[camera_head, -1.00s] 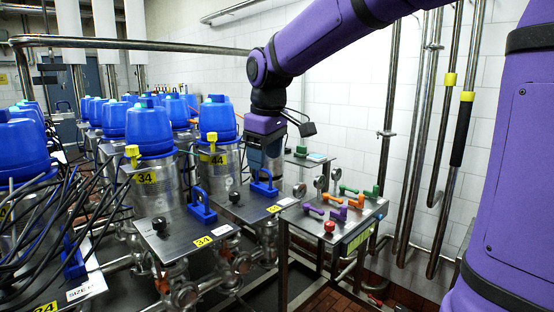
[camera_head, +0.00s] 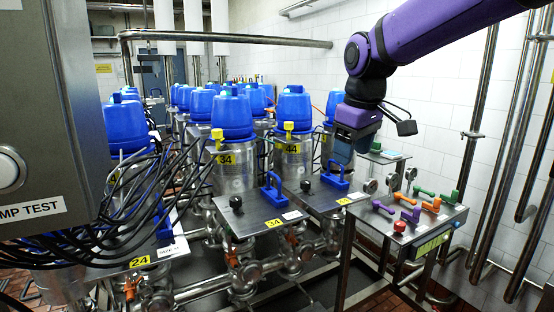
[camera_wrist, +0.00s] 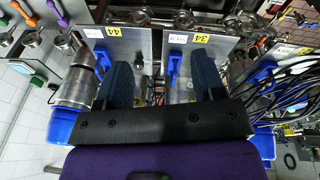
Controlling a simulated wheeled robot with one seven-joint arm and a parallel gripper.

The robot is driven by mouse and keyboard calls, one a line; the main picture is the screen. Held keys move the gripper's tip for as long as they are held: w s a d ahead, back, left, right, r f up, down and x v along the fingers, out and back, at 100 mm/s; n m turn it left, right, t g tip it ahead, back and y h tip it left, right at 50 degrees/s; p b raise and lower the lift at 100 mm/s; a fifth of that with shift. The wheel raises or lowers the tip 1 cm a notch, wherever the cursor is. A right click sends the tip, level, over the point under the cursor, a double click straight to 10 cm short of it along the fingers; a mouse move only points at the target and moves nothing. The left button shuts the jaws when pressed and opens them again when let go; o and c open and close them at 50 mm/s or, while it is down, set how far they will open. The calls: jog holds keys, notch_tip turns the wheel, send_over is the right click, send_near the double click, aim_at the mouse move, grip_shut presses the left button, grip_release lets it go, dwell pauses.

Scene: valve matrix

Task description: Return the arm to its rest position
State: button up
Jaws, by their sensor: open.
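My purple arm reaches in from the upper right of the head view. My gripper (camera_head: 343,152) points down at its end, beside the blue-capped valve marked 44 (camera_head: 293,120) and above the steel plates. In the wrist view my gripper (camera_wrist: 162,82) has its two dark blue-grey fingers wide apart with nothing held between them. Beyond the fingers are the plates marked 44 (camera_wrist: 114,32) and 34 (camera_wrist: 201,39), each with a blue handle.
A panel with coloured levers (camera_head: 415,215) stands right of my gripper. A grey control box (camera_head: 45,110) fills the left edge, with black cables below it. Vertical pipes (camera_head: 480,150) line the white tiled wall. Several blue-capped valves (camera_head: 232,125) stand close together.

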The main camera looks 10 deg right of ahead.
jog(key=s+d+f+m+t, duration=0.1)
jog(key=s+f+m, duration=0.1)
jog(key=s, duration=0.8)
jog(key=s+d+f+m+t, duration=0.2)
jog(key=s+m, duration=0.1)
jog(key=s, duration=0.7)
jog(key=shift+s+m, duration=0.2)
jog(key=shift+m, duration=0.2)
jog(key=shift+d, duration=0.1)
dwell(1.3)
